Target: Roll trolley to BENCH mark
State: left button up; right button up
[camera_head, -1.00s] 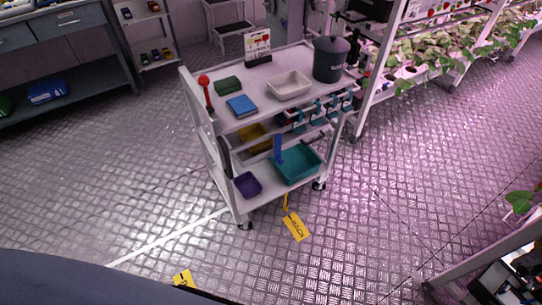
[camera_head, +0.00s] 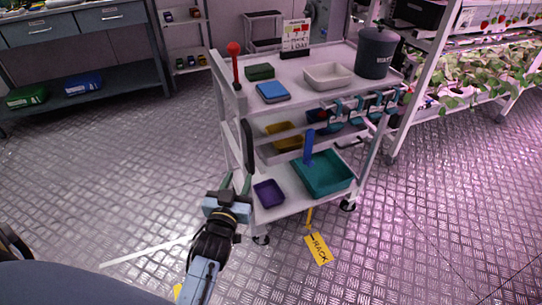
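The white trolley (camera_head: 288,207) stands upright in the middle, on castors, with its left front one beside my arm. A black upright handle (camera_head: 248,146) is on its left end. A yellow floor tag reading RACK (camera_head: 318,248) lies just in front of the trolley. Another yellow tag (camera_head: 178,291) shows at the bottom edge, mostly hidden by my arm, its text unreadable.
The trolley carries a grey bin (camera_head: 375,55), a white tray (camera_head: 328,76), a teal tray (camera_head: 322,180) and a purple tray (camera_head: 268,193). A plant rack (camera_head: 401,125) stands right. A workbench (camera_head: 130,82) stands back left. The floor at left, with a white line (camera_head: 150,252), is clear.

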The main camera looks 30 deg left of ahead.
aim_at(249, 150)
pick_arm(q)
jog(key=b+x, duration=0.3)
jog(key=x, duration=0.8)
jog(key=shift+w+a, duration=0.1)
jog(key=shift+w, duration=0.25)
jog(key=shift+w+a, duration=0.2)
jog(key=shift+w, duration=0.5)
pick_arm(e)
jog(key=w+a+r, duration=0.3)
jog(key=a+r, duration=0.1)
jog(key=r, duration=0.4)
jog(key=shift+a+t+y, duration=0.2)
jog(key=shift+t+y, duration=0.1)
pick_arm(q)
grip_shut()
